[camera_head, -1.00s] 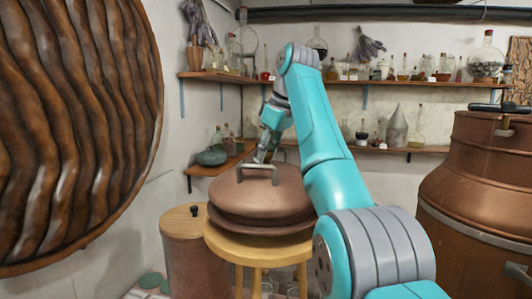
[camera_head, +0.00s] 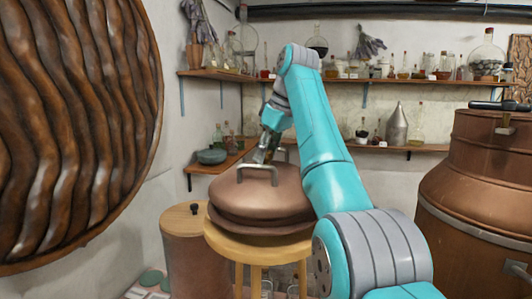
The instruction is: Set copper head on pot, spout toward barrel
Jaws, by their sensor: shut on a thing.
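The copper head (camera_head: 262,193) is a wide, low dome with upright loop handles on top. It rests on a round wooden stool (camera_head: 225,244) in the middle of the view. My gripper (camera_head: 262,159) is at the top of the head and shut on a handle (camera_head: 260,169); which of the handles it grips is hard to tell. No spout shows on the head from here. The large copper pot (camera_head: 470,200) stands at the right, partly cut off by the frame edge. A wooden-topped brown cask (camera_head: 188,255), perhaps the barrel, stands left of the stool.
A large ridged brown disc (camera_head: 75,130) fills the left. Shelves with glass bottles and flasks (camera_head: 400,75) line the walls behind. A black-handled item (camera_head: 500,107) lies on the pot's top. My arm crosses between the stool and the pot.

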